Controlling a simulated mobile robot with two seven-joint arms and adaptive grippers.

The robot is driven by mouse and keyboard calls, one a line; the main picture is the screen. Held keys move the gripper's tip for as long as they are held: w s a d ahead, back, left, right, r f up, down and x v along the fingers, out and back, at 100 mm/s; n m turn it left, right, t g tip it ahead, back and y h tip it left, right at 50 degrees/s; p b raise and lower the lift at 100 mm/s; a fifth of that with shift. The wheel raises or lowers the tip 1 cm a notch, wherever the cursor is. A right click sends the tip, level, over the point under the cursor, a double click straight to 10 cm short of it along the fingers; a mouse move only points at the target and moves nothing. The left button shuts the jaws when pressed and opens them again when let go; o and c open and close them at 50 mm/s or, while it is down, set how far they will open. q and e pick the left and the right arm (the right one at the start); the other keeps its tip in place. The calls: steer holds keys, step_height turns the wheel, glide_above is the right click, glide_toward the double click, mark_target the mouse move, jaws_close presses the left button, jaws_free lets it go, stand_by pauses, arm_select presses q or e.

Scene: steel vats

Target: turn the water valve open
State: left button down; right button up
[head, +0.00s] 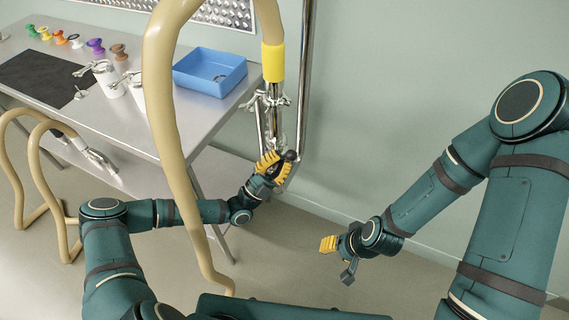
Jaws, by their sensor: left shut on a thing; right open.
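The water valve (275,124) is a steel fitting on the vertical wall pipe, below a yellow hose collar (273,62). A dark knob (291,156), seemingly the end of its handle, shows at the lower right of the fitting. My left gripper (277,163), with yellow finger pads, is shut on the valve handle; the pads and fingers hide most of the handle. The handle's exact angle is hard to tell. My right gripper (339,259) is open and empty, low in front of the wall and apart from the valve.
A thick beige hose (160,100) arches down in front of the steel table (215,122). A blue tub (210,72), white jugs and several coloured items stand on the table. More hose (36,180) loops at left. Floor near my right gripper is clear.

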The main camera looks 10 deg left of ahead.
arm_select(q)
steer(key=n+t+y, duration=0.1)
steer(key=n, duration=0.1)
steer(key=a+r+n+t+y, duration=0.1)
steer(key=n+t+y, duration=0.1)
steer(key=n, duration=0.1)
steer(key=n+t+y, duration=0.2)
steer(key=shift+w+a+r+n, duration=0.2)
steer(key=shift+w+a+n, duration=0.1)
steer(key=shift+a, duration=0.05)
steer(key=shift+w+a+r+n+t+y+b, duration=0.1)
steer(key=shift+a+n+t+y, duration=0.4)
steer(key=shift+n+y, duration=0.95)
steer(key=shift+w+a+r+n+t+y+b, duration=0.1)
steer(key=shift+w+a+n+t+y, duration=0.1)
steer(key=shift+n+t+y, duration=0.9)
steer(key=shift+w+a+r+n+t+y+b, duration=0.1)
steer(key=shift+a+n+t+y, duration=0.25)
steer(key=shift+n+y, duration=1.45)
steer(key=shift+n, duration=0.25)
steer(key=c, duration=1.1)
jaws_free()
steer(key=shift+o, duration=0.2)
steer(key=shift+f, duration=0.1)
steer(key=shift+s+f, duration=0.1)
steer(key=shift+s, duration=0.05)
steer(key=v, duration=1.1)
steer(key=shift+s+f, duration=0.2)
steer(key=shift+s, duration=0.15)
